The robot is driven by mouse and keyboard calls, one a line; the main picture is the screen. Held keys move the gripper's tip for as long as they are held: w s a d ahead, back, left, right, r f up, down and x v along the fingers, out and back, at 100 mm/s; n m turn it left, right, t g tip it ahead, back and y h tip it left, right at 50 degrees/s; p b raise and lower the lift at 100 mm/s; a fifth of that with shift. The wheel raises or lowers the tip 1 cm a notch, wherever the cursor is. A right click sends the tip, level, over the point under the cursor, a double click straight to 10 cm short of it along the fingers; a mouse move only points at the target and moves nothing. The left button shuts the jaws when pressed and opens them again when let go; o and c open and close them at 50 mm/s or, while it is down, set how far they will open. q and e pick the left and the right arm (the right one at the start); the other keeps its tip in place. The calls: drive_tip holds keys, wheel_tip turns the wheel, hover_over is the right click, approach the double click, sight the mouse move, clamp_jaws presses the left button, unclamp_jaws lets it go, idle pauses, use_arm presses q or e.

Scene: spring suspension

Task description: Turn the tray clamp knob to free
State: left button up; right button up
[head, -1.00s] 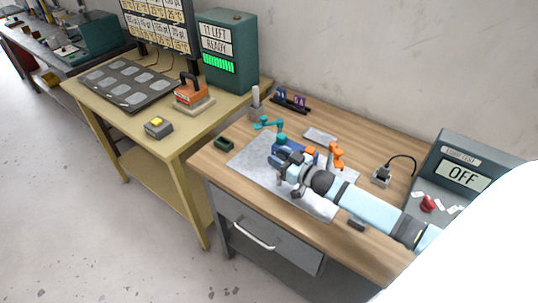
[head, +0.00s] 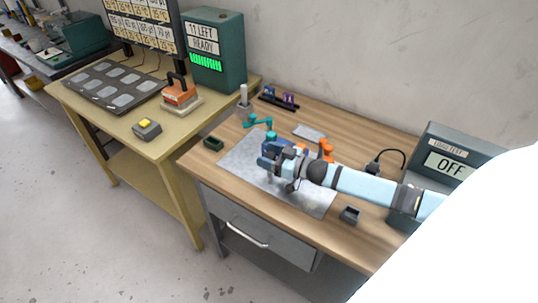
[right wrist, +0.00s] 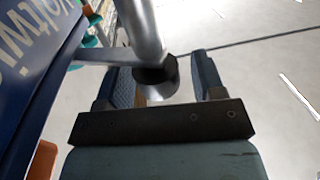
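A blue block (head: 299,146) stands on the grey mat (head: 243,160) on the wooden bench, partly hidden behind my right gripper (head: 266,160). In the right wrist view a blue face with white lettering (right wrist: 32,50) fills the left side. There a grey metal rod (right wrist: 142,30) ends in a dark collar and a round metal end (right wrist: 158,85), which lies in the picture between the two fingers of my right gripper (right wrist: 165,75). The fingers are apart, with a clear gap on the right. I cannot tell whether this part is the tray clamp knob. My left gripper is not in view.
A teal jointed part (head: 262,125) and an orange part (head: 326,148) stand beside the blue block. A small dark box (head: 349,215) sits near the front edge. The bench front left is clear.

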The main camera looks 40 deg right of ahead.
drive_tip(key=shift+s, duration=0.1)
drive_tip(key=shift+s+d+f, duration=0.15)
drive_tip(key=shift+s+d, duration=0.05)
drive_tip(key=shift+s, duration=0.15)
drive_tip(key=b+v, duration=0.1)
drive_tip(key=v, duration=1.1)
drive_tip(key=shift+s+d+b, duration=0.25)
drive_tip(key=shift+s+b, duration=0.1)
drive_tip(key=shift+b, duration=0.05)
